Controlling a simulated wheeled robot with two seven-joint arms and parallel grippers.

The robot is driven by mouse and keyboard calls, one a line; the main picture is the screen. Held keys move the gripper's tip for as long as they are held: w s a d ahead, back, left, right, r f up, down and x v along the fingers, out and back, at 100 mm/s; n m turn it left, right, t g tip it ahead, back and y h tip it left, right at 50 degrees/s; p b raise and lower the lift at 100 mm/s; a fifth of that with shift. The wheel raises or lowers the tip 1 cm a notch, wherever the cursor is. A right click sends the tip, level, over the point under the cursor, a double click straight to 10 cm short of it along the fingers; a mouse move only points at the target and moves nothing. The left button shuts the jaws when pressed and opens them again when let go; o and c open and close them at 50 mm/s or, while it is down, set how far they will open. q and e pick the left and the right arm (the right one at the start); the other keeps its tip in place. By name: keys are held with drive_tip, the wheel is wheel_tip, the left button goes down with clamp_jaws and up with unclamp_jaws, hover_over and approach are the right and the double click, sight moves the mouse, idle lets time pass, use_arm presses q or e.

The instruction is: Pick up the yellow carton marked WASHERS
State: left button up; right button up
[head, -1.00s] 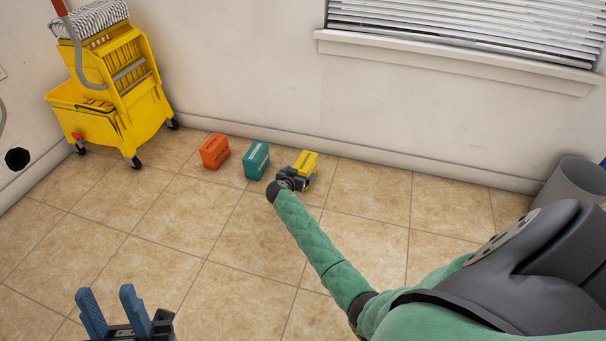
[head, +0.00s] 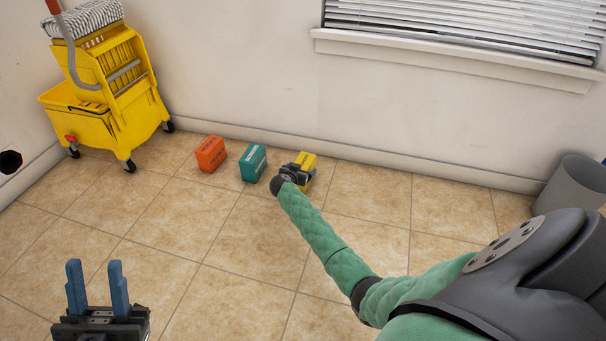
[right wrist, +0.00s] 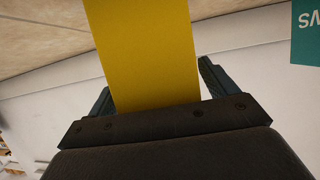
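The yellow carton (head: 307,161) is at the right end of a row of three cartons on the floor by the wall; my right gripper partly hides it. My right gripper (head: 298,170) is at the carton. In the right wrist view the plain yellow carton (right wrist: 145,55) lies between the fingers of my right gripper (right wrist: 155,85), one finger on each side. I cannot tell whether both fingers press on it, or whether it is clear of the floor. Its marking cannot be read. My left gripper (head: 98,285) is open and empty at the lower left, far from the cartons.
A teal carton (head: 254,163) stands just left of the yellow one, and an orange carton (head: 210,154) further left. A yellow mop bucket (head: 105,115) stands at the left wall. A grey bin (head: 572,185) is at the right. The tiled floor between is clear.

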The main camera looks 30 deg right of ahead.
drive_tip(key=c, duration=1.1)
drive_tip(key=shift+c, duration=0.5)
drive_tip(key=shift+r, duration=0.15)
